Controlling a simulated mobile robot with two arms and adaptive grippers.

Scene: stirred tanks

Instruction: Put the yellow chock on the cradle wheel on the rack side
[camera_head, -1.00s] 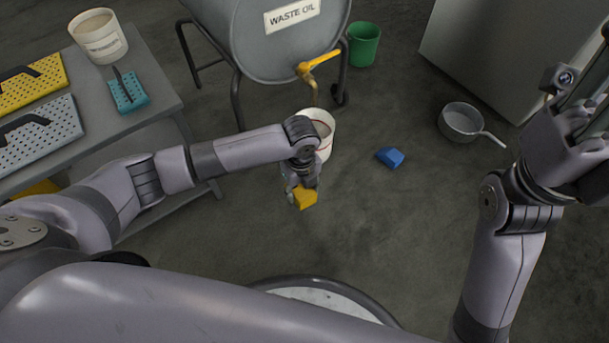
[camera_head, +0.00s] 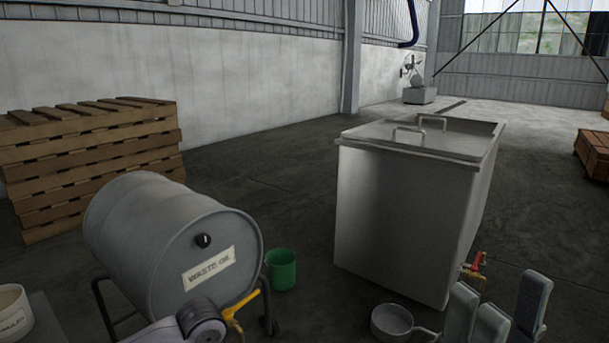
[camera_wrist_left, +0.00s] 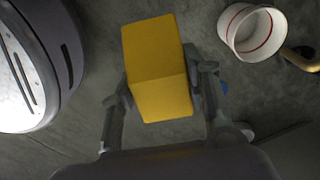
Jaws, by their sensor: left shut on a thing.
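The yellow chock (camera_wrist_left: 160,70) is a block held between the fingers of my left gripper (camera_wrist_left: 160,103) in the left wrist view, above the grey floor. In the head view only part of my left arm shows at the bottom, and its gripper is out of frame. The grey waste oil drum (camera_head: 165,245) lies on a dark cradle (camera_head: 267,300) at the left of the head view. A dark wheel (camera_head: 270,326) shows at the cradle's right foot, near the bottom edge. My right gripper (camera_head: 497,292) is at the lower right, its fingers apart and empty.
A yellow tap (camera_head: 240,300) sticks out at the drum's front. A green bucket (camera_head: 281,269) stands beside it. A steel tank (camera_head: 400,220), a pan (camera_head: 391,320) and stacked pallets (camera_head: 90,165) stand around. A white bucket (camera_wrist_left: 238,35) is near the left gripper.

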